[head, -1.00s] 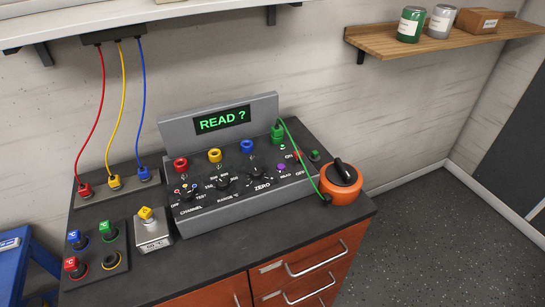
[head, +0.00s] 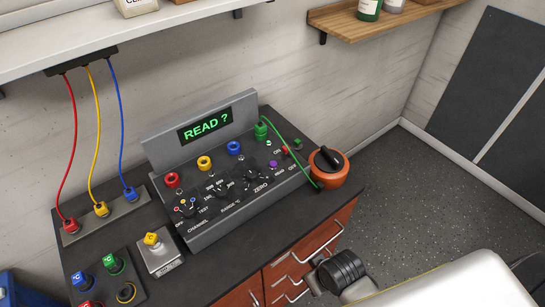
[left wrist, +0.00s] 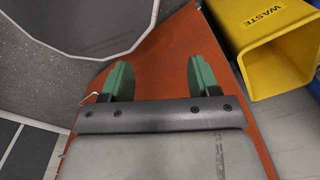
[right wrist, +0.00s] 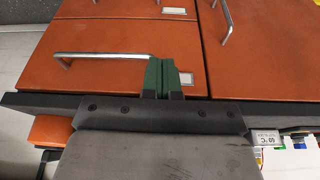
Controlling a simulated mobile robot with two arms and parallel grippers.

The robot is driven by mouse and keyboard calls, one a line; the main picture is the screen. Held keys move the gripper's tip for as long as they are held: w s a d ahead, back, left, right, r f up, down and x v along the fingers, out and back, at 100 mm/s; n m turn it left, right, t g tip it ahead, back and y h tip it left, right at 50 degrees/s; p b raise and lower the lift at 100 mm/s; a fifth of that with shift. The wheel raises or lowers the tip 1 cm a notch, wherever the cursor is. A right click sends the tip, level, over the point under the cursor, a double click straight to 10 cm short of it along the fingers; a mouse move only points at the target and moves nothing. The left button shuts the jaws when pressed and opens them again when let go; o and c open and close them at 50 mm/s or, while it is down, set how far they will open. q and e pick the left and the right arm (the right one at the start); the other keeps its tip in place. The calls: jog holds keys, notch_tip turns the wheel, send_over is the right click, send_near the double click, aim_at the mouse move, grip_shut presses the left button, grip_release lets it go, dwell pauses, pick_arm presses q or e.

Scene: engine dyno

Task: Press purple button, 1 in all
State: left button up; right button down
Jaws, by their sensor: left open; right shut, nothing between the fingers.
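The purple button (head: 273,163) is on the sloped front of the grey control console (head: 200,235), near its right end, just right of the ZERO knob (head: 250,172). The console's screen (head: 205,124) reads "READ ?" in green. Nothing touches the button. My right gripper (right wrist: 162,74) is shut and empty in the right wrist view, in front of the orange drawer fronts. My left gripper (left wrist: 160,78) is open and empty in the left wrist view, with an orange panel behind it. Neither gripper's fingers show in the head view.
An orange round pot with a black knob (head: 328,165) stands right of the console. A green cable (head: 290,145) runs past the button's right side. Metal drawer handles (head: 318,241) stick out below the worktop. A yellow waste bin (left wrist: 275,50) shows in the left wrist view.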

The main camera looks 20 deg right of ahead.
jog(key=w+a+r+n+y+p, duration=0.1)
jog(key=w+a+r+n, duration=0.2)
jog(key=r, duration=0.6)
notch_tip(320, 180, up, 14)
jog(key=n+t+y, duration=0.1)
jog(key=n+y, duration=0.5)
jog(key=n, duration=0.9)
send_over(274, 165)
pick_arm(q)
jog(key=shift+w+r, duration=0.25)
jog(key=shift+r, duration=0.85)
pick_arm(e)
jog(key=shift+w+r, duration=0.1)
jog(key=shift+r, duration=0.1)
jog(key=shift+f, duration=0.15)
notch_tip(274, 165, down, 8)
jog(key=b, duration=0.4)
jog(key=shift+b, duration=0.4)
pick_arm(q)
jog(key=shift+w+f+b, duration=0.1)
jog(key=shift+f+b, duration=0.2)
jog(key=shift+f, duration=2.65)
pick_arm(e)
jog(key=shift+f, duration=0.3)
pick_arm(q)
jog(key=shift+a, duration=0.1)
